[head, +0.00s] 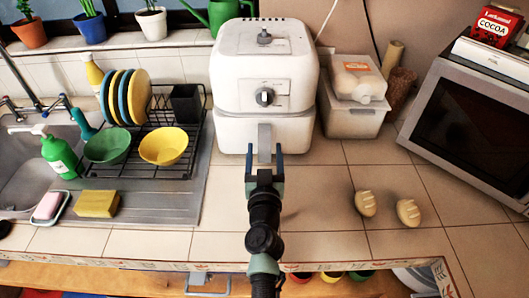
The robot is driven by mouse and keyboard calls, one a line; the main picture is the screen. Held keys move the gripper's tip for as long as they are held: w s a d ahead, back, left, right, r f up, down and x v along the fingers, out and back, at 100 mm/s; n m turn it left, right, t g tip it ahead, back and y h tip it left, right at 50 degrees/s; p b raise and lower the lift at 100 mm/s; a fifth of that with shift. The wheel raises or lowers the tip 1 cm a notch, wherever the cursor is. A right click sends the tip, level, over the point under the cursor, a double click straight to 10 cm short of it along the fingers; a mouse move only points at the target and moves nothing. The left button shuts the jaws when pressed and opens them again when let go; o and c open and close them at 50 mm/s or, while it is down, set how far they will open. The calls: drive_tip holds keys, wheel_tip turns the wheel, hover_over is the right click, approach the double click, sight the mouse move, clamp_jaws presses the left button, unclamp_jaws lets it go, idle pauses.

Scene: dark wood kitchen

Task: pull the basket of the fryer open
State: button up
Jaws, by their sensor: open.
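The white air fryer (265,75) stands on the tiled counter at the back middle, with a grey dial on its front. Its basket (235,133) is the lower white part, and it looks closed. A grey basket handle (265,142) sticks down at the front middle. My gripper (264,150) is open in front of the handle, with one finger on each side of its lower end in the picture. I cannot tell whether the fingers touch the handle or how far they reach around it.
A dish rack (150,165) with plates and bowls stands to the left, beside the sink. Two bread rolls (365,204) lie on the counter at right. A plastic container (350,112) and a microwave (470,125) stand right of the fryer. The counter tiles in front are mostly clear.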

drive_tip(key=shift+w, duration=0.35)
drive_tip(key=shift+c, duration=0.3)
clamp_jaws()
idle(1.0)
